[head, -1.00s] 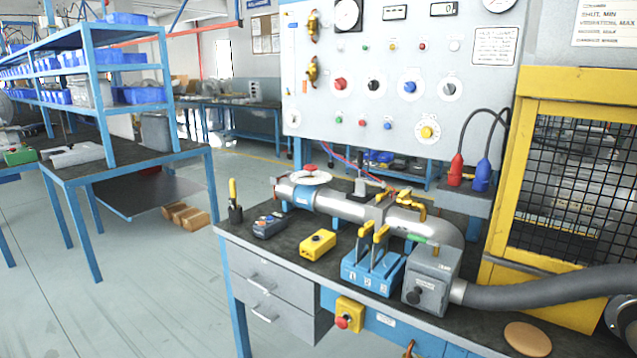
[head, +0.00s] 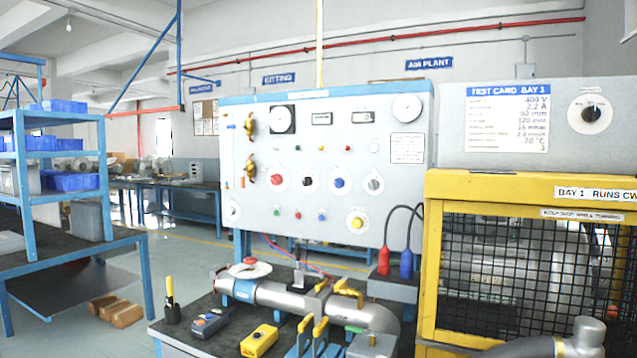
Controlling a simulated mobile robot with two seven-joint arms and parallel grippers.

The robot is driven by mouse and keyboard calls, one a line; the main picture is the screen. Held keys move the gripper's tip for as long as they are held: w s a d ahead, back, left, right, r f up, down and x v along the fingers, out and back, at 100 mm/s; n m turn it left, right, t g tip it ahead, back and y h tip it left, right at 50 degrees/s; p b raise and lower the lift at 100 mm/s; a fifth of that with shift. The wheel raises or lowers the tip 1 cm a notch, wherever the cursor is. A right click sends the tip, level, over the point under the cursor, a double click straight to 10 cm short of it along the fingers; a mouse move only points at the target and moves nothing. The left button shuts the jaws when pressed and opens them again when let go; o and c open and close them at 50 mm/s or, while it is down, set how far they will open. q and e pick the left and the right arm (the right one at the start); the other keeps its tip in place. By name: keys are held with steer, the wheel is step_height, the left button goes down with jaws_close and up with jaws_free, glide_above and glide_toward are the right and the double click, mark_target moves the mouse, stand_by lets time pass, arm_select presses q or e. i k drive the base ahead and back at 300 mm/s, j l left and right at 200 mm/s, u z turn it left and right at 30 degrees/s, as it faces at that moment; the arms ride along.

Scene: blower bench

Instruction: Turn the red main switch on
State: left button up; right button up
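A smaller red button (head: 297,215) sits lower, and a yellow knob (head: 357,223) is at lower right.
Below the panel, a bench carries a metal pipe (head: 280,297) with a red-and-white wheel (head: 249,265), a yellow box (head: 259,341) and a dark handset (head: 210,323). A yellow mesh guard (head: 432,260) stands at right.

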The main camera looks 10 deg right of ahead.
mark_target(276, 179)
steer(key=i+j+u, duration=0.55)
steer(key=i+j, duration=0.15)
steer(key=i+j+u, duration=0.3)
steer(key=i+u, duration=0.15)
steer(key=i+j+u, duration=0.1)
steer(key=i+u, duration=0.35)
steer(key=i+j+u, duration=0.1)
steer(key=i, duration=1.2)
steer(key=i+z, duration=0.45)
steer(key=i+j+z, duration=0.2)
steer(key=i+z, duration=0.45)
steer(key=z, duration=0.25)
steer(key=i+z, duration=0.2)
steer(key=z, duration=0.2)
steer(key=i+j+z, duration=0.15)
steer(key=z, duration=0.3)
steer(key=i+j+z, duration=0.1)
steer(key=z, duration=0.25)
steer(key=i+j+z, duration=0.15)
steer(key=z, duration=0.25)
steer(key=i+j+z, duration=0.2)
steer(key=z, duration=0.15)
steer(key=i, duration=0.1)
